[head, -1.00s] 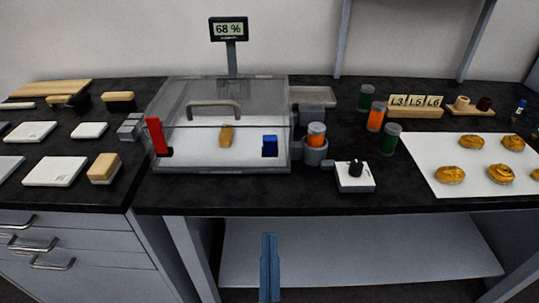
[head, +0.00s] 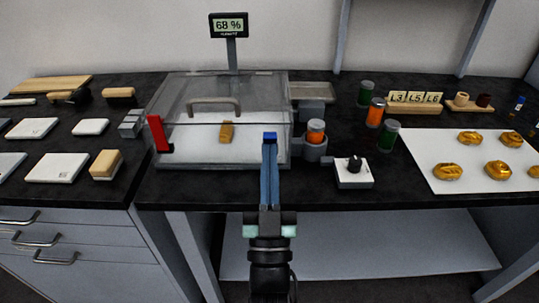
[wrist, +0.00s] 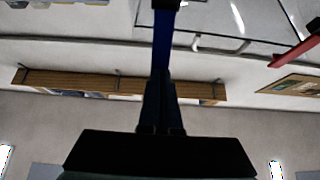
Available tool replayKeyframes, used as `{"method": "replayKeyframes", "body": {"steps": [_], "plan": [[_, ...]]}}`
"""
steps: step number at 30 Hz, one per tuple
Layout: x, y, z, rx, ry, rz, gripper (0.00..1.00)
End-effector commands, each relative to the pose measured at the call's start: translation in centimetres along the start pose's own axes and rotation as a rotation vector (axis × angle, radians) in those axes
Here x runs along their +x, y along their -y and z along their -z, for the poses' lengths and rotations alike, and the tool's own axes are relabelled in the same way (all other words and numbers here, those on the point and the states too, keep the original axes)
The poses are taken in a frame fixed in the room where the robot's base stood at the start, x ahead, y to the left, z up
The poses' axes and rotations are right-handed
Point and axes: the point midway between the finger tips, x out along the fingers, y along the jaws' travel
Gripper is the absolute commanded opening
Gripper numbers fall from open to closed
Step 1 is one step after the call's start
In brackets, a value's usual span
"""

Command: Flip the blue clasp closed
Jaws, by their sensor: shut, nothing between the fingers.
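A clear box (head: 215,150) with a grey handle on its lid stands on the dark bench. The blue clasp (head: 270,135) is at the right of its front; my fingers hide its lower part. In the wrist view the blue clasp (wrist: 164,40) shows as a long blue bar running to a dark mount. The red clasp (head: 157,133) at the left leans upright; it also shows in the wrist view (wrist: 297,51). My gripper (head: 270,147) is shut and empty, its tips in front of the blue clasp. Whether they touch it I cannot tell.
An orange-topped jar in a grey holder (head: 315,146) stands close to the right of the box. A white unit with a black knob (head: 354,175) is farther right. A tan piece (head: 226,131) lies inside the box. The bench front edge is clear.

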Motion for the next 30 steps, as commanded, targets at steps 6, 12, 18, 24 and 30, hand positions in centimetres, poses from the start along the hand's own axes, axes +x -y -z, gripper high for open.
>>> {"method": "replayKeyframes", "body": {"steps": [6, 12, 18, 24, 30], "plan": [[0.6, 0.0, 0.0, 0.0, -0.001, 0.0, 0.0], [0.5, 0.0, 0.0, 0.0, -0.001, 0.0, 0.0], [0.7, 0.0, 0.3, 0.0, 0.012, 0.0, 0.0], [1.4, 0.0, 0.8, 0.0, 0.069, 0.0, 0.0], [2.3, 0.1, 1.3, 0.0, 0.162, 0.001, 0.0]]}}
